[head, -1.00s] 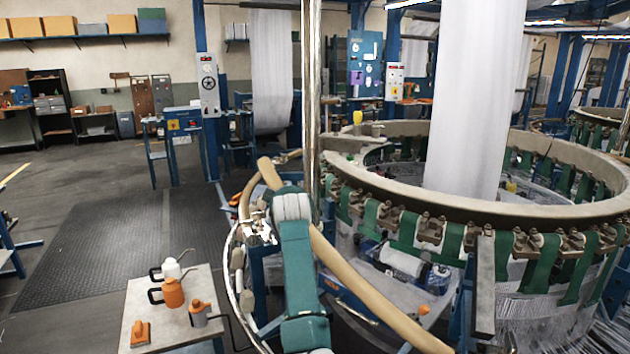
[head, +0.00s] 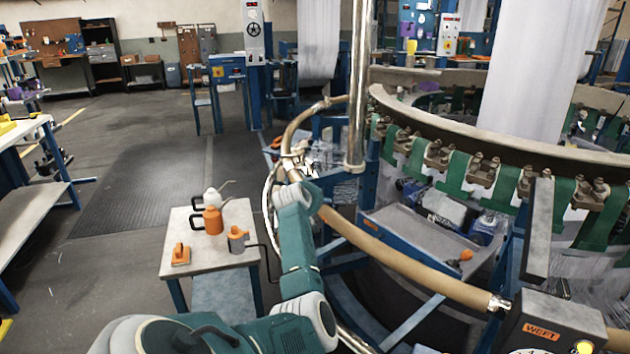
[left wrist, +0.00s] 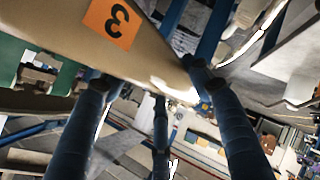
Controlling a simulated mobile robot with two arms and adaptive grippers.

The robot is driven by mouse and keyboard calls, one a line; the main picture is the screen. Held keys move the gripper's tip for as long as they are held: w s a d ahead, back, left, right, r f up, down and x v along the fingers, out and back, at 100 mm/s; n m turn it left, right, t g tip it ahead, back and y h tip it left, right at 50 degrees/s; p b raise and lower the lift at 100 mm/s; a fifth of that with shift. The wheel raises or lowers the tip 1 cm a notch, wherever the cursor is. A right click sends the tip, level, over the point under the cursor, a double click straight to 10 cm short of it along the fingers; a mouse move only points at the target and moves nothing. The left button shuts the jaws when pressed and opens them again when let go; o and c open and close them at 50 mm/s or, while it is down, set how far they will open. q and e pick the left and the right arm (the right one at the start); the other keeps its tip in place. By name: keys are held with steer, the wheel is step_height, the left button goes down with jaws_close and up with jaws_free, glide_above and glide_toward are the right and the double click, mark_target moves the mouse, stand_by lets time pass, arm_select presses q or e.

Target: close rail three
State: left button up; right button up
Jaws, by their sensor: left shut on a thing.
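Rail three, a curved tan rail (head: 400,262), runs from behind my left arm down to the right in the head view. Its right end has a metal tip beside the grey WEFT box; I cannot tell whether they touch. In the left wrist view the tan rail (left wrist: 60,45) carries an orange label with a black 3. My left gripper (head: 308,160) is shut on the rail near the upright metal post; its dark blue fingers show in the left wrist view (left wrist: 150,80). My arm hides part of the rail. My right gripper is not in view.
The WEFT box (head: 550,325) has a yellow button. The round loom ring (head: 480,130) with green straps fills the right. The metal post (head: 358,90) stands close by the gripper. A small table (head: 210,265) with oil cans stands left. The floor beyond is open.

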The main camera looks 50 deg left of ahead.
arm_select(q)
steer(key=shift+w+d+f, duration=0.15)
steer(key=shift+d+f, duration=0.2)
steer(key=shift+f, duration=0.15)
steer(key=o, duration=1.5)
steer(key=shift+f, duration=0.1)
steer(key=shift+o, duration=1.2)
steer(key=shift+w+f, duration=0.2)
steer(key=shift+w, duration=0.05)
steer(key=shift+w+a, duration=0.15)
steer(key=shift+a, duration=0.05)
steer(key=shift+r, duration=0.1)
steer(key=shift+s+r, duration=0.1)
steer(key=shift+s, duration=0.25)
steer(key=v, duration=1.1)
steer(key=shift+d+r, duration=0.2)
steer(key=shift+r, duration=0.05)
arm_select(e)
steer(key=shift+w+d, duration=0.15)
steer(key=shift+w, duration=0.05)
